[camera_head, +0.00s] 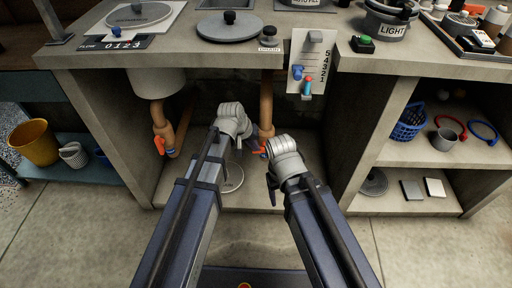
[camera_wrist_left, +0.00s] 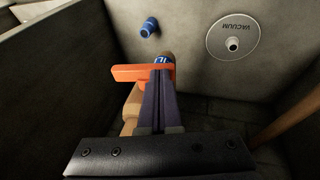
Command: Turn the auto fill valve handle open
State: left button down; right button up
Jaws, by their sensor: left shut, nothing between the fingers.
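The valve on the right-hand tan pipe (camera_head: 266,95) has an orange handle (camera_wrist_left: 140,73) and a blue labelled collar (camera_wrist_left: 163,59), seen close in the left wrist view. The handle points left there, and the label is only partly readable. My left gripper (camera_wrist_left: 156,90) is shut and empty, with its fingertips right beside the handle and over part of the collar. I cannot tell whether they touch. In the head view the left gripper (camera_head: 249,141) is partly hidden by its wrist. My right wrist is at the recess front, and its gripper is mostly hidden.
A second tan pipe with an orange handle (camera_head: 159,145) stands at the left. A round VACUUM plate (camera_wrist_left: 233,37) lies on the recess floor. Concrete walls flank the recess, and the counter (camera_head: 218,57) overhangs it. Shelves with a blue basket (camera_head: 410,122) are at the right.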

pick_arm(q)
jog(key=shift+a+f+n+h+b, duration=0.15)
jog(key=shift+f+h+b, duration=0.8)
jog(key=shift+b, duration=0.8)
jog(key=shift+a+f+n+h+b, duration=0.1)
jog(key=shift+f+n+h+b, duration=0.1)
jog(key=shift+f+h+b, duration=1.15)
jog(key=shift+a+f+n+h+b, duration=0.15)
jog(key=shift+f+h+b, duration=0.4)
jog(key=shift+b, duration=1.6)
jog(key=shift+d+f, duration=0.1)
jog(key=shift+d, duration=0.05)
jog(key=shift+r+p, duration=0.7)
jog(key=shift+r, duration=0.15)
